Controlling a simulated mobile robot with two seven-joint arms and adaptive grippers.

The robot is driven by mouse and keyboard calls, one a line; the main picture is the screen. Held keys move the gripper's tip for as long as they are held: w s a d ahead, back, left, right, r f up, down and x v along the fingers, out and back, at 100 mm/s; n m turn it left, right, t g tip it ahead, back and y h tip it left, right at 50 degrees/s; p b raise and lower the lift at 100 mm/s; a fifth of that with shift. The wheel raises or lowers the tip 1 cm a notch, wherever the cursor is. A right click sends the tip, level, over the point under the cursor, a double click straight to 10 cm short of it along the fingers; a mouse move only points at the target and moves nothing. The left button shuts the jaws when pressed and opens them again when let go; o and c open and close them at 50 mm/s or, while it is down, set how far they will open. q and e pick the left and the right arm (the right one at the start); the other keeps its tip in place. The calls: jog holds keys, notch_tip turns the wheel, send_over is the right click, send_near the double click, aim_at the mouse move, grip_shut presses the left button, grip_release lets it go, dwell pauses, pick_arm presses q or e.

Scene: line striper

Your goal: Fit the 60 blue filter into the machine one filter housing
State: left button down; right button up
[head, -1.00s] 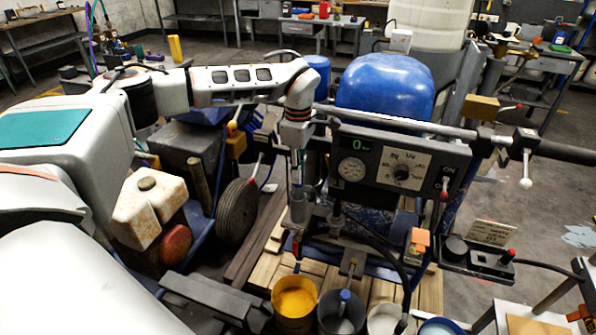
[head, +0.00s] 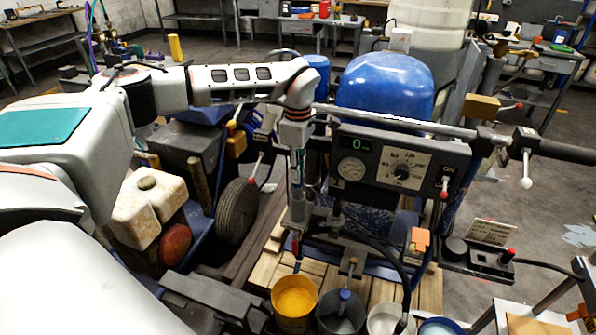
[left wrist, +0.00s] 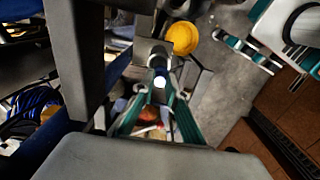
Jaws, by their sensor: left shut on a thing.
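My left gripper (head: 298,172) points down in front of the machine, left of its control panel. It is shut on a slim thing, mostly hidden in the head view. In the left wrist view the teal fingers (left wrist: 160,105) close around a dark blue piece with a bright white round end (left wrist: 160,82), which may be the blue filter. Its number cannot be read. A grey cylinder (head: 298,212), which looks like a filter housing, stands directly below the fingertips. I cannot tell whether the held piece is inside it or only above it. My right gripper is not in view.
The control panel (head: 398,163) and a long grey bar stand close right of my gripper. Below are wooden slats, a yellow bucket (head: 295,298) and a grey bucket (head: 341,313). A black tyre (head: 237,211) and a dirty white can (head: 146,208) are at left. Open floor lies farther right.

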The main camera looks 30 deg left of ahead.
pick_arm(q)
jog(key=shift+w+r, duration=0.1)
jog(key=shift+w, duration=0.05)
dwell(1.1)
jog(key=shift+s+f, duration=0.25)
jog(key=shift+f, duration=0.2)
dwell(1.5)
jog(key=shift+w+r, duration=0.3)
jog(key=shift+r, duration=0.15)
dwell(0.9)
jog(key=shift+s+f, duration=0.3)
jog(key=shift+f, duration=0.2)
dwell(1.6)
jog(key=shift+r, duration=0.35)
